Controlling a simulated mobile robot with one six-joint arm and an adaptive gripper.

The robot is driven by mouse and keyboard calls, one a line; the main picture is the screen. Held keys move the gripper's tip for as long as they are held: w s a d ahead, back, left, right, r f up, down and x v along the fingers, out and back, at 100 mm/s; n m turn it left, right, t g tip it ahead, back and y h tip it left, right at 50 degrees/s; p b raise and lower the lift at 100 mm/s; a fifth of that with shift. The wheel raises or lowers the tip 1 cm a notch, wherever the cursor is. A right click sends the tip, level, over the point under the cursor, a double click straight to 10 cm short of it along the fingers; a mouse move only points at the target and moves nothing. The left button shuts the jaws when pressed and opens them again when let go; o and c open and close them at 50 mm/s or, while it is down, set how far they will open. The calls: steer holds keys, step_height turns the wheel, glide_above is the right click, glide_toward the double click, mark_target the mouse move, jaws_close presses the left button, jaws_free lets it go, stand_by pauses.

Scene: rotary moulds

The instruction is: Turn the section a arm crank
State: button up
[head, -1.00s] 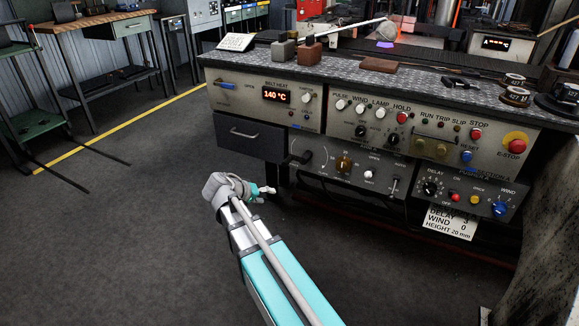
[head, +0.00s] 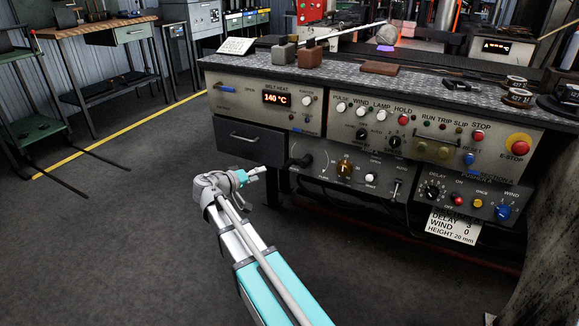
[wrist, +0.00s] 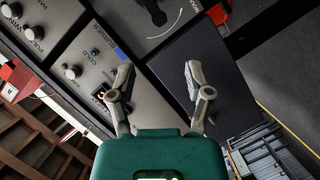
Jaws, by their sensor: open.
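The crank (head: 300,161) is a black handle beside a curved scale line, at the left end of the lower grey panel under the worktop. The wrist view shows this black crank (wrist: 155,12) at the top edge, partly cut off, with a white arc to its right. My gripper (head: 262,170) is just left of the crank in the head view, in front of the area below the dark drawer, apart from the crank as far as I can tell. In the wrist view my gripper (wrist: 158,75) has its two fingers spread with nothing between them.
The dark drawer (head: 250,139) with a bar handle is directly left of the crank panel. A red E-stop (head: 519,148) is farther right.

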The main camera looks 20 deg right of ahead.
mark_target(286, 168)
steer(key=b+x, duration=0.3)
steer(key=x, duration=1)
steer(key=shift+w+d+f, duration=0.1)
steer(key=shift+w+d, duration=0.05)
steer(key=shift+d, duration=0.15)
jaws_close()
steer(key=shift+d, duration=0.35)
steer(key=shift+a+f, duration=0.15)
steer(key=shift+a, duration=0.2)
steer(key=shift+a+f+n+b, duration=0.15)
steer(key=shift+f+n+b, duration=0.3)
steer(key=shift+b, duration=0.4)
steer(key=shift+s+f+n+h+b, duration=0.1)
steer(key=shift+f+n+h+b, duration=0.25)
steer(key=shift+n+b, duration=0.4)
steer(key=shift+s+f+n+h+b, duration=0.1)
steer(key=shift+n+h+b, duration=0.35)
steer(key=shift+n+b, duration=0.2)
steer(key=shift+s+f+n+h+b, duration=0.1)
steer(key=shift+f+n+h+b, duration=0.25)
steer(key=shift+n+b, duration=0.4)
